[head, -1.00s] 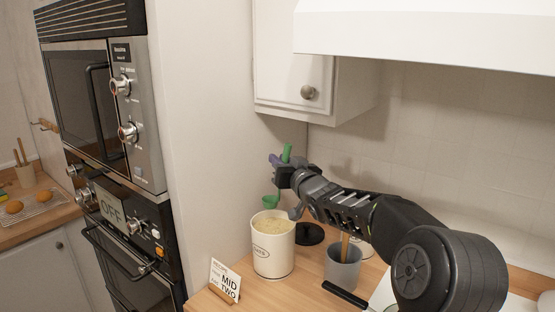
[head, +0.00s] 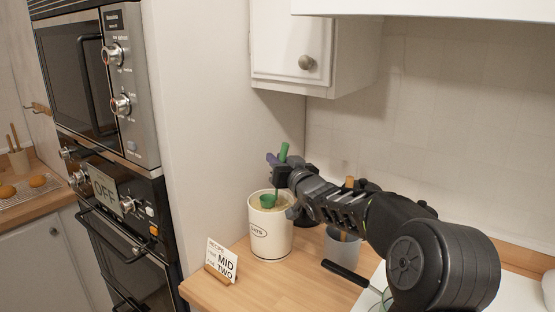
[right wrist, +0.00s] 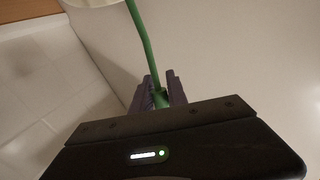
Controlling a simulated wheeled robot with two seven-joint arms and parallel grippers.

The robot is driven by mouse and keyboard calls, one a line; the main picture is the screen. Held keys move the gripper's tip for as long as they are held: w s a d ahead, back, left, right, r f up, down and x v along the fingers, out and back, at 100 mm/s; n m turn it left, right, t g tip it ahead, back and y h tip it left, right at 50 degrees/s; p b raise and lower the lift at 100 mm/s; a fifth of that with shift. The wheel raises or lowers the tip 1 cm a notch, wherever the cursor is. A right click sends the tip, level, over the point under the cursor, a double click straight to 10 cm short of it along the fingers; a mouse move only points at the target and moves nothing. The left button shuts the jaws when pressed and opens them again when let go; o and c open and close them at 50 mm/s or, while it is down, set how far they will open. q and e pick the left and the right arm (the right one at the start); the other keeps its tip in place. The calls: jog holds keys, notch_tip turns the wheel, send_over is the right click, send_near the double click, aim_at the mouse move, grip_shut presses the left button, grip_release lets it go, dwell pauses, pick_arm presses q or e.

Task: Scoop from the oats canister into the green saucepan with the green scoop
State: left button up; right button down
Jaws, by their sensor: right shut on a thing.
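The white oats canister (head: 269,242) stands open on the wooden counter, oats inside it. My right gripper (head: 280,168) is above its back right rim, shut on the green scoop's handle, whose end sticks up above the fingers. The scoop's bowl (head: 266,201) hangs at the canister's mouth; I cannot tell whether it touches the oats. The right wrist view shows the green handle (right wrist: 141,38) between the purple fingers (right wrist: 160,93). A black handle (head: 345,273) and a greenish edge, likely the saucepan (head: 387,297), show at the bottom, mostly hidden by my right arm. My left gripper is out of view.
A recipe card (head: 221,261) stands left of the canister. A grey utensil pot (head: 341,249) is right of it, partly behind my arm. A wall cabinet (head: 290,50) hangs above. The ovens (head: 110,215) are at left, with an OFF display.

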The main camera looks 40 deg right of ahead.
jog(key=shift+f+b, duration=1.5)
jog(key=shift+f, duration=0.55)
notch_tip(320, 180, up, 11)
jog(key=p, duration=0.8)
jog(key=shift+f, duration=0.15)
